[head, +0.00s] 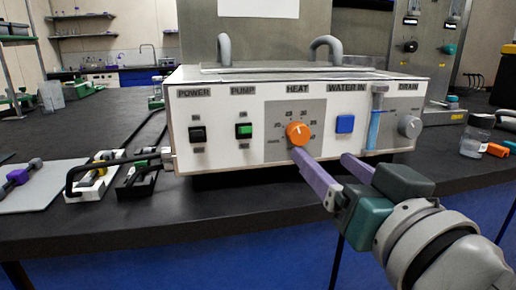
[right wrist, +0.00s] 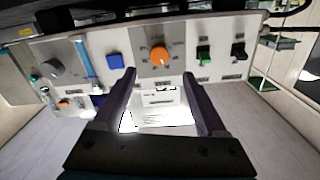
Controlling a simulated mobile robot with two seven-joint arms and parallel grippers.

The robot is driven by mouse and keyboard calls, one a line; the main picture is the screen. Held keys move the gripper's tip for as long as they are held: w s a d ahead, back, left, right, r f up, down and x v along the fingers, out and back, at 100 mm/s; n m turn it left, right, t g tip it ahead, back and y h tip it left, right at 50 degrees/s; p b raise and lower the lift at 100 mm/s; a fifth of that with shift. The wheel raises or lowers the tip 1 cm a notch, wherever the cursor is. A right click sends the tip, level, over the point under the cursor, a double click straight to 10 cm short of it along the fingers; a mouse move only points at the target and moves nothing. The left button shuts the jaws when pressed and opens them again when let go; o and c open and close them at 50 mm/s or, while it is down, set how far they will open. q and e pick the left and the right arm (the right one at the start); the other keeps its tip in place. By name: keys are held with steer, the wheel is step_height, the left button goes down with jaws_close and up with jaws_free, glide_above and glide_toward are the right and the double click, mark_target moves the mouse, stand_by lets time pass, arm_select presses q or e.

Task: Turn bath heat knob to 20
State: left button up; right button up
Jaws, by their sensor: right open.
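The bath (head: 225,143) is a white box with a front panel of labelled controls, standing on the dark table. Its orange heat knob (head: 297,133) sits mid-panel on a grey dial plate with printed numbers. Where the knob's pointer stands is too small to tell for sure. My right gripper (head: 320,157) is open and empty in front of the panel, with one purple finger just below the knob and the other to its right. In the right wrist view the knob (right wrist: 159,56) lies beyond and between the open fingertips, apparently untouched. My left gripper is not in view.
A blue water-in button (head: 345,124), a blue tube (head: 374,128) and a grey drain knob (head: 409,126) are right of the heat knob. Green pump (head: 244,131) and black power (head: 198,134) switches are left. A jar (head: 474,138) stands at the right.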

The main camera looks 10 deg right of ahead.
mark_target(300, 136)
steer(key=w, duration=0.8)
steer(key=shift+w+a, duration=0.1)
steer(key=shift+w, duration=0.15)
steer(key=shift+c, duration=0.2)
jaws_close()
